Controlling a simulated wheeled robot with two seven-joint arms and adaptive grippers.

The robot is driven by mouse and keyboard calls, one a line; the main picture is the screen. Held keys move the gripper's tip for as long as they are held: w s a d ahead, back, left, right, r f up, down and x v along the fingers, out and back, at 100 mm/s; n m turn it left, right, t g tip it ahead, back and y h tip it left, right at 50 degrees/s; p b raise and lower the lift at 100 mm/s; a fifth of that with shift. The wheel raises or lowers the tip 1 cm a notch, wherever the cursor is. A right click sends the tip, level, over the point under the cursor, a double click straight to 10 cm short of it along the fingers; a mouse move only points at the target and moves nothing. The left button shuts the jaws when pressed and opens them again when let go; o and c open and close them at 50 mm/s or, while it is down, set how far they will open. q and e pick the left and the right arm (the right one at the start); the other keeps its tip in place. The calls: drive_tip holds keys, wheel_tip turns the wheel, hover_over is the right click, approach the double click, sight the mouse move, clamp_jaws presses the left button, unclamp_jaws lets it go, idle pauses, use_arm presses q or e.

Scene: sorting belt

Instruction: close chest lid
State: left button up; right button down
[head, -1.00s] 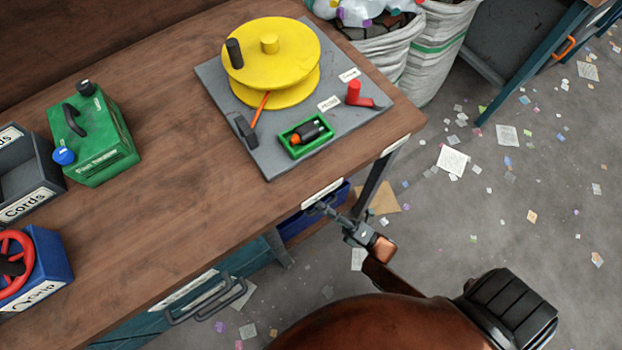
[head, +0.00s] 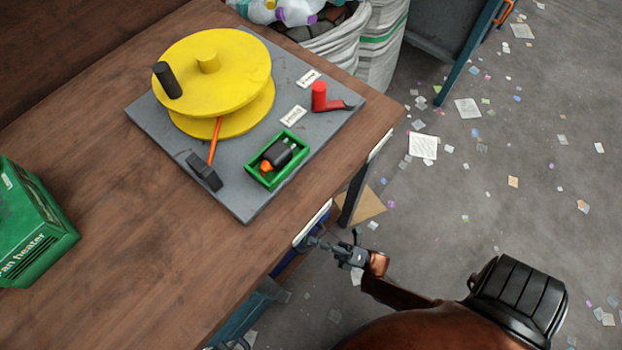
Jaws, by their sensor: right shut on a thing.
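No chest or lid can be made out in the head view. My right gripper (head: 312,243) is at the front edge of the wooden workbench (head: 150,285), just below a white label (head: 312,222). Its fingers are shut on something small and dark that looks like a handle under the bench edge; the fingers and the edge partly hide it. My left gripper is not in view.
On the bench, a grey board (head: 240,195) carries a yellow reel (head: 212,75), a red crank (head: 325,98) and a small green tray (head: 262,178). White sacks (head: 380,45) stand behind. Paper scraps litter the open floor (head: 500,150).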

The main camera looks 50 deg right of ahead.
drive_tip(key=shift+s+f, duration=0.2)
drive_tip(key=shift+f, duration=0.25)
drive_tip(key=c, duration=2.3)
unclamp_jaws()
drive_tip(key=shift+c, duration=0.2)
drive_tip(key=shift+o, duration=0.5)
drive_tip(key=shift+w, duration=0.1)
drive_tip(key=shift+r, duration=0.15)
drive_tip(key=v, duration=1.2)
drive_tip(key=shift+d, duration=0.1)
